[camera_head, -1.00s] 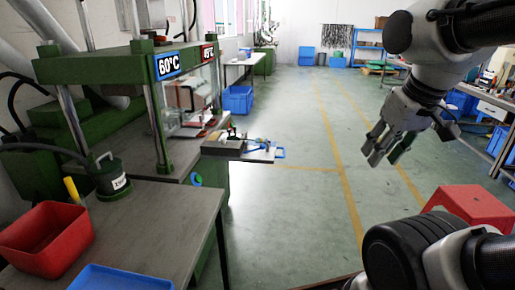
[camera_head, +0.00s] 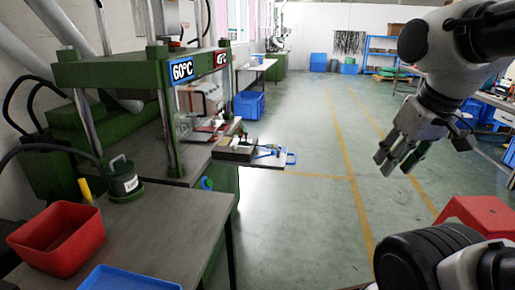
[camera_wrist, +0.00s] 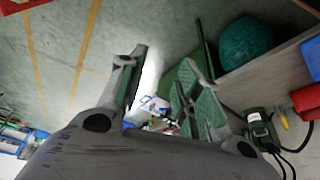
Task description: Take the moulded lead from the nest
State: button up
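The press's tooling plate juts out at its right side in the head view, with a dark block (camera_head: 235,151) and small blue parts (camera_head: 268,150) on it. The nest and moulded lead are too small to tell apart there. My gripper (camera_head: 396,160) hangs over the open floor, well to the right of the press and apart from it. In the wrist view my gripper (camera_wrist: 165,92) has its two fingers spread with nothing between them. Small blue and white parts (camera_wrist: 158,112) show far beyond the fingers, partly hidden by the right one.
The green press (camera_head: 120,70) stands at left with its 60°C sign. A red stool (camera_head: 480,215) stands at right. The middle floor is clear.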

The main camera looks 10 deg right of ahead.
aim_at(268, 146)
jog(key=i+z, duration=0.35)
jog(key=i, duration=0.6)
